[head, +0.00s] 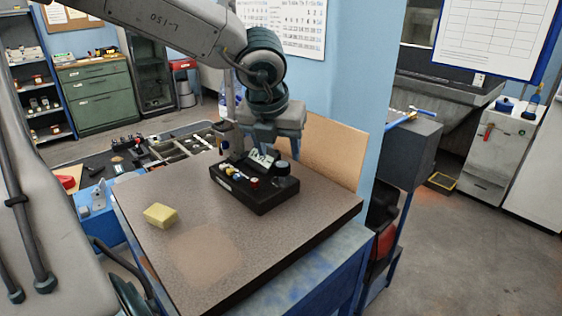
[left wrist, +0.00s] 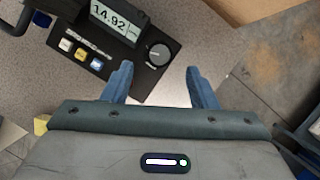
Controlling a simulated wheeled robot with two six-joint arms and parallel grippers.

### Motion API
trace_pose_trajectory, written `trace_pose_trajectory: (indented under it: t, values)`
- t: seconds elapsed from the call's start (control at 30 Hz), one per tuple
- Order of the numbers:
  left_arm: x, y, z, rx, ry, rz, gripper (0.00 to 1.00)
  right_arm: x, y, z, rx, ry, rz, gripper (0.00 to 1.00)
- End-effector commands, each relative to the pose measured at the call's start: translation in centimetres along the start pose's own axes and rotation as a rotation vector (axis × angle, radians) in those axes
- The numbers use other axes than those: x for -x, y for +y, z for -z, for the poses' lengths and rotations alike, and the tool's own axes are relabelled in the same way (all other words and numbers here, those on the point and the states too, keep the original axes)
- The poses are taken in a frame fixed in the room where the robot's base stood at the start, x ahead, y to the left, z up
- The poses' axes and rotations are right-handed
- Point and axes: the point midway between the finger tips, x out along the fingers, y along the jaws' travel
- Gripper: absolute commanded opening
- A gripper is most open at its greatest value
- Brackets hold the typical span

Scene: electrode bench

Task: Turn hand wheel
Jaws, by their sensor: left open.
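A black control box (head: 250,192) stands on the bench top, with a lit display, several coloured buttons and a round dark knob (head: 283,168) at its right end. The knob is the only wheel-like part I see on it. In the left wrist view the knob (left wrist: 158,53) lies beyond the gap between my fingertips, and the display (left wrist: 115,18) reads 14.92. My left gripper (left wrist: 158,70) is open and empty, pointing down above the box. In the head view the left gripper (head: 261,146) partly hides the box's back. My right gripper is not in view.
A yellow sponge-like block (head: 160,215) lies on the left of the bench top (head: 290,235). A tan board (head: 325,150) and a blue wall stand behind the box. A dark tray of parts (head: 165,150) is at the back left. The front of the bench top is clear.

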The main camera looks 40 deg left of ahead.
Motion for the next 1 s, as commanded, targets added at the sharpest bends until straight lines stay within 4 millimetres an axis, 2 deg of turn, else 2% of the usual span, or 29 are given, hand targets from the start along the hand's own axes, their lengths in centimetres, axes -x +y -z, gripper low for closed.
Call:
trace_pose_trajectory:
  t: [0.1, 0.23, 0.33, 0.67, 0.77, 0.9, 1.0]
  values:
    - [-2.0, 0.0, 0.1, 0.000, 0.005, 0.001, 0.53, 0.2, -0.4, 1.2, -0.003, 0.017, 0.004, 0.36]
    - [-3.5, 0.0, 0.0, 0.000, 0.002, 0.001, 0.53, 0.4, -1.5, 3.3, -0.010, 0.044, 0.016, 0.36]
    - [-4.2, 0.0, 0.0, 0.000, 0.001, 0.000, 0.53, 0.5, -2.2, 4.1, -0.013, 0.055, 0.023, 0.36]
    - [-4.6, 0.0, 0.0, 0.000, -0.001, 0.001, 0.53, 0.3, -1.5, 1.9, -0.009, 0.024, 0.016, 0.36]
    - [-4.6, 0.0, 0.0, 0.000, -0.001, 0.001, 0.37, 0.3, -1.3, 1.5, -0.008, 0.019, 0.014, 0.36]
    - [-4.5, 0.0, 0.0, 0.000, -0.001, 0.001, 0.10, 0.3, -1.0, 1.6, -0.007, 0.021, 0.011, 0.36]
    - [-4.5, 0.0, 0.0, 0.000, -0.001, 0.002, 0.08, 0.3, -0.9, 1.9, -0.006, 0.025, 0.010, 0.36]
